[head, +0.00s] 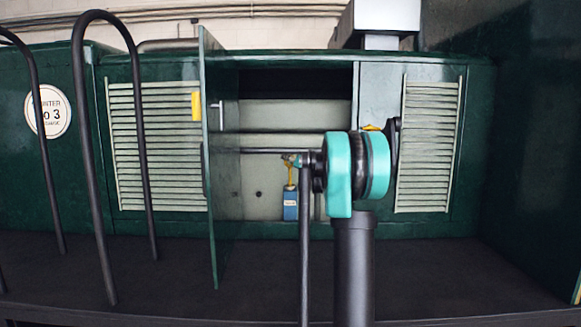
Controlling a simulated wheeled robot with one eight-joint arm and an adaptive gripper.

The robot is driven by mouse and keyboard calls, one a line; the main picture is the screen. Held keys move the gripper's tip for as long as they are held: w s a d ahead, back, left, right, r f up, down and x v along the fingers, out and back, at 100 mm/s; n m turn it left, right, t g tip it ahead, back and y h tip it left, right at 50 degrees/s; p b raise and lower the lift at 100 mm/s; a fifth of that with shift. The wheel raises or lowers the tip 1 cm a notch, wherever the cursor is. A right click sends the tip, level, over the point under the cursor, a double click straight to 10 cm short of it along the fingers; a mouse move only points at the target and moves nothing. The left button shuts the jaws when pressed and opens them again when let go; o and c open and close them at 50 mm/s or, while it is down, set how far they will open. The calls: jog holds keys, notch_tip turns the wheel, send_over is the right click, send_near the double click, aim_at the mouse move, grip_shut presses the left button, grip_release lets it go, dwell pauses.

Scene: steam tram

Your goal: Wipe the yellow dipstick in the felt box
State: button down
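A small blue box (290,205) with a white label stands in the open compartment of the green casing; it may be the felt box. A thin yellow piece (291,179), likely the dipstick, stands upright just above the box, its lower end at or inside the box top. I cannot tell how deep it goes. My gripper (291,161) is small in the view, at the upper end of the yellow piece, left of my teal and black arm joint. Its fingers are too small to tell if they are shut on it.
An open green door (210,180) stands edge-on left of the compartment. A dark horizontal rod (255,150) crosses the opening. Black curved handrails (82,130) rise at the left; a thin dark upright bar (304,250) stands in front of the compartment. The dark floor (420,270) is clear at right.

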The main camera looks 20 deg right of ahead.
notch_tip(320, 180, up, 16)
jog(key=shift+f, duration=0.15)
dwell(1.5)
jog(key=shift+d, duration=0.1)
dwell(0.5)
